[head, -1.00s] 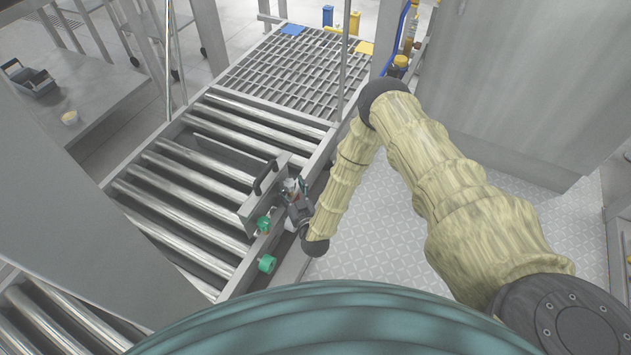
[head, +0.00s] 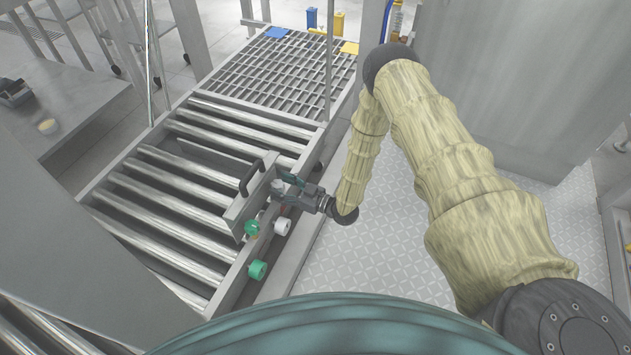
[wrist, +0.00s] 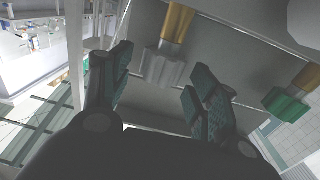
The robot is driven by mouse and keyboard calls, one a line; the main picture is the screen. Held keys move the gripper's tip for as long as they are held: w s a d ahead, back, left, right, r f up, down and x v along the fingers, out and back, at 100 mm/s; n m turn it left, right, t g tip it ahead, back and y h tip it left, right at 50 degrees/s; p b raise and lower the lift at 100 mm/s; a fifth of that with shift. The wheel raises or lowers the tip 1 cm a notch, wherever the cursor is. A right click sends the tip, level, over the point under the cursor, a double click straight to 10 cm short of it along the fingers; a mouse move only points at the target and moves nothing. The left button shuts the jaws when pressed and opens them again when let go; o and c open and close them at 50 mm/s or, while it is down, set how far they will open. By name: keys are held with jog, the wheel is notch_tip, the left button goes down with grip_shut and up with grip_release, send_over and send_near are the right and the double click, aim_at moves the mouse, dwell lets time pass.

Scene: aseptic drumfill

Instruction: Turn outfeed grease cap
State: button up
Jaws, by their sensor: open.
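My gripper (head: 281,184) is open at the near side rail of the roller conveyor, its fingers pointing at the rail. In the wrist view, a grey ribbed cap (wrist: 160,69) on a brass stem shows ahead between the open fingers; contact cannot be told. A pale cap (head: 277,186) shows at the fingertips in the head view. A green cap (wrist: 287,104) on a brass stem is right of the fingers in the wrist view. In the head view, two green caps (head: 257,270) (head: 251,228) and a white round knob (head: 282,227) sit along the rail. No label tells which is the outfeed cap.
A plate with a black handle (head: 252,178) stands on the rail beside my gripper. Rollers (head: 185,180) lie left, and a grid deck (head: 285,75) lies beyond. A post (head: 328,65) rises at the deck's near side. The patterned floor (head: 370,230) right of the rail is clear.

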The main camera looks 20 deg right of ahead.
jog(key=n+g+y+b, duration=0.2)
jog(key=g, duration=0.1)
jog(key=n+g+y+b, duration=0.1)
jog(key=shift+w+d+f+n+y+b, duration=0.25)
jog(key=shift+w+n+y+b, duration=0.05)
jog(key=n+g+b, duration=0.1)
jog(key=g+b, duration=0.1)
jog(key=n+g+y+b, duration=0.1)
jog(key=g, duration=0.1)
jog(key=n+g+y+b, duration=0.1)
jog(key=n+g+b, duration=0.1)
jog(key=shift+w+d+r+g+b, duration=0.1)
jog(key=shift+w+g+b, duration=0.2)
jog(key=shift+w, duration=0.05)
jog(key=s+d+p, duration=0.1)
jog(key=d+p, duration=0.3)
jog(key=d, duration=0.6)
jog(key=shift+s+d+r, duration=0.15)
jog(key=shift+s+d, duration=0.2)
jog(key=shift+a, duration=0.1)
